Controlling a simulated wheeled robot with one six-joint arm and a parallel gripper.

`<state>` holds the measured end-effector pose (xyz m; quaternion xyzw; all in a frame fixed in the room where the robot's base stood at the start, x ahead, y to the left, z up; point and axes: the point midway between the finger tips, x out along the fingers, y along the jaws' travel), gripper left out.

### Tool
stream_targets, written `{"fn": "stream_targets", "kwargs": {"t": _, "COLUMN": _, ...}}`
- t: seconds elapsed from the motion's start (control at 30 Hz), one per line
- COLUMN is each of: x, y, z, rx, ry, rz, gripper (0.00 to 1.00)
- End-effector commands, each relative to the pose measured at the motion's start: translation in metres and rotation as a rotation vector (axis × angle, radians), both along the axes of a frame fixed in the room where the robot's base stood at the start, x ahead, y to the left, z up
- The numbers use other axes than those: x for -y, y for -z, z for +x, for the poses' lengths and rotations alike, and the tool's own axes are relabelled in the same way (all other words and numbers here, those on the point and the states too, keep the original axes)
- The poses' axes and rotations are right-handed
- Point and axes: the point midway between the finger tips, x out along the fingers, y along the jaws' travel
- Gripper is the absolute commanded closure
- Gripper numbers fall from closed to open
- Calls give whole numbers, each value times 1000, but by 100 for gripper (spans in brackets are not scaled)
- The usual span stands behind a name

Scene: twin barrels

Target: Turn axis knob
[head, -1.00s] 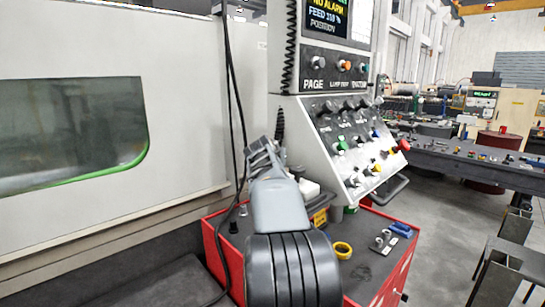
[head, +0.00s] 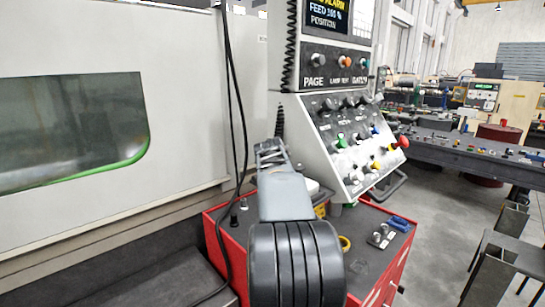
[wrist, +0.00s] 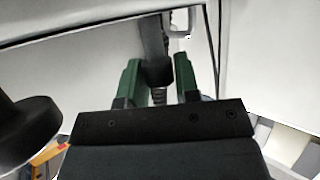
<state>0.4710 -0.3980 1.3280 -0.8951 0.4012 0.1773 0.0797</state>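The control panel (head: 334,166) of the machine stands right of my gripper in the head view. Its sloped face has several dark knobs (head: 328,105) in upper rows, with coloured buttons below. I cannot read which is the axis knob. My gripper (head: 269,147) is raised left of the panel, apart from the knobs. In the wrist view my gripper (wrist: 158,78) shows two green fingers standing apart. A dark rounded thing with a ribbed stem shows between them; I cannot tell whether it is touched. A large black rounded thing (wrist: 25,130) is at the left there.
A red cabinet (head: 222,252) with a dark top stands below the panel, holding a yellow ring (head: 345,243) and a blue item (head: 400,223). Black cables (head: 236,120) hang beside the white machine enclosure (head: 180,60). A workbench (head: 470,150) is at the right, with open floor before it.

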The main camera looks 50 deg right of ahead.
Motion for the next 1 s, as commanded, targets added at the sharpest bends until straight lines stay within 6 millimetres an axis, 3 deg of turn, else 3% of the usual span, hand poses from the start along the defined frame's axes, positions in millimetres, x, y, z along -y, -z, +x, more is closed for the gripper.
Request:
{"fn": "stream_targets", "kwargs": {"t": 0.23, "x": 0, "y": 0, "z": 0, "rx": 0, "ry": 0, "rz": 0, "gripper": 48}}
{"fn": "stream_targets", "kwargs": {"t": 0.57, "x": -5, "y": -2, "z": -4, "rx": 0, "ry": 0, "rz": 0, "gripper": 48}}
{"fn": "stream_targets", "kwargs": {"t": 1.0, "x": -63, "y": -33, "z": -55, "rx": 3, "ry": -1, "rz": -3, "gripper": 48}}
